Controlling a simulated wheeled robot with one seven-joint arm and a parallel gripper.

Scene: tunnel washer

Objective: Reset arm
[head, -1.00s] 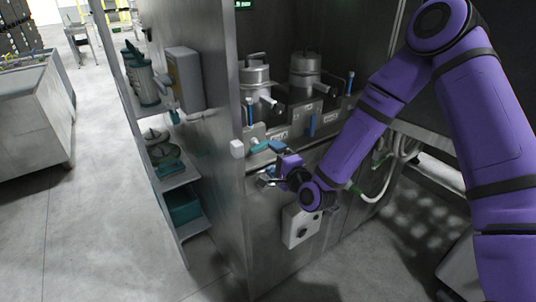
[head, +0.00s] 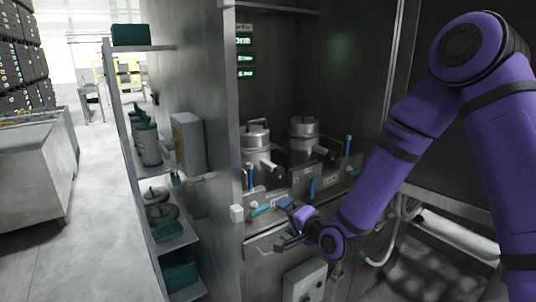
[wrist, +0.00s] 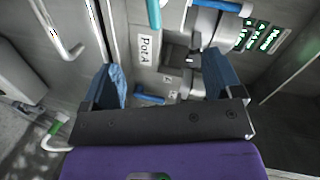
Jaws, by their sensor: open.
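My gripper (head: 282,223) is at the end of my purple arm, in front of the steel washer's front panel (head: 268,262), just below the handle row. In the wrist view my gripper (wrist: 163,78) shows its two blue fingers spread wide, with nothing held between them. Beyond the fingers are a "Pot A" label (wrist: 145,48), a blue handle (wrist: 149,98) and a teal handle (wrist: 154,14). Whether a finger touches the panel or a handle cannot be told.
Two metal pots (head: 257,146) stand in the washer bay below a green lit display (head: 245,57). Hoses (head: 385,240) hang under my forearm. A shelf unit (head: 161,238) with canisters stands left of the washer. The floor (head: 105,230) farther left is clear.

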